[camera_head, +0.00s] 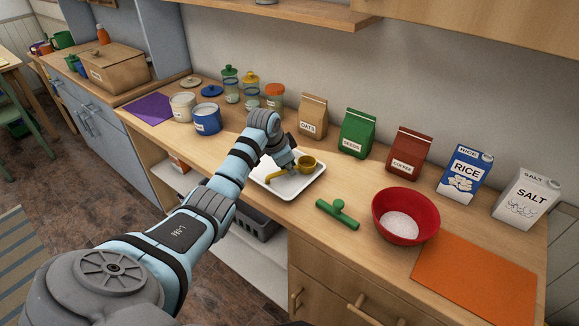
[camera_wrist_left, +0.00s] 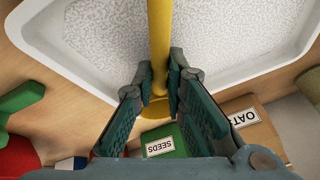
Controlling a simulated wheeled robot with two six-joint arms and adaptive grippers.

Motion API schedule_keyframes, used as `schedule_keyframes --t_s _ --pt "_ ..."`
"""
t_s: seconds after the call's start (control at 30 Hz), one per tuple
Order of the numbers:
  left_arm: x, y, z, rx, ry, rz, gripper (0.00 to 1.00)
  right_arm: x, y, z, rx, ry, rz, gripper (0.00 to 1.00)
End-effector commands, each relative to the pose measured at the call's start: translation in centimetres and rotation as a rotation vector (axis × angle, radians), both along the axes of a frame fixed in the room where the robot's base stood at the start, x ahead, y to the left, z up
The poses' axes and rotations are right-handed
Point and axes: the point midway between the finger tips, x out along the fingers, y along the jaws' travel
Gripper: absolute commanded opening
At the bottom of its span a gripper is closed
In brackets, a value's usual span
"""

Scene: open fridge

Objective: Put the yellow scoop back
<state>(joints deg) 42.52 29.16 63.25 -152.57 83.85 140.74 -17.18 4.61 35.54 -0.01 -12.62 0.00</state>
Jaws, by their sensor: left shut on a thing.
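The yellow scoop (camera_head: 308,163) is at the white tray (camera_head: 265,189) in the head view, its cup toward the right and its handle toward the left. My left gripper (camera_head: 292,167) reaches down over the tray and is shut on the scoop. In the left wrist view, the scoop's yellow handle (camera_wrist_left: 159,35) runs between the fingers (camera_wrist_left: 160,82), above the tray's pale, speckled inside (camera_wrist_left: 230,35). I cannot tell whether the scoop touches the tray. My right gripper is not in view.
A red bowl (camera_head: 385,224) with white contents and a green tool (camera_head: 338,213) are right of the tray. Oats (camera_head: 313,116), seeds (camera_head: 357,133), coffee, rice and salt packages line the back. Jars and canisters (camera_head: 207,122) stand left. An orange mat (camera_head: 475,280) lies front right.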

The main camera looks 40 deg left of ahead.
Motion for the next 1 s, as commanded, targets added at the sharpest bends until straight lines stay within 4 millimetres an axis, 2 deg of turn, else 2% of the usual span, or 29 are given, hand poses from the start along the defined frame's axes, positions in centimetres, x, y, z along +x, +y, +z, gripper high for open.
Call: schedule_keyframes --t_s 0.23,0.27,0.37,0.67,0.83,1.0 --pt "0.0 0.0 -0.2 0.000 -0.001 0.000 0.00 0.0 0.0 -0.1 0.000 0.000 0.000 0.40" --pt "0.0 0.0 -0.2 0.000 -0.001 -0.001 0.15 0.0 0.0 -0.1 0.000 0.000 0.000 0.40" --pt "0.0 0.0 -0.2 0.000 -0.001 -0.001 0.31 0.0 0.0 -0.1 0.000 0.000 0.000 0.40" --pt "0.0 0.0 -0.2 0.000 -0.001 -0.001 0.32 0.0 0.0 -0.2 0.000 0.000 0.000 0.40" --pt "0.1 0.0 -0.7 0.000 -0.003 -0.001 0.32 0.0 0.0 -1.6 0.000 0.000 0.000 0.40" --pt "-1.5 -0.4 3.6 0.003 -0.005 -0.003 0.32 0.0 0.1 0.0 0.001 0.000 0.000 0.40"
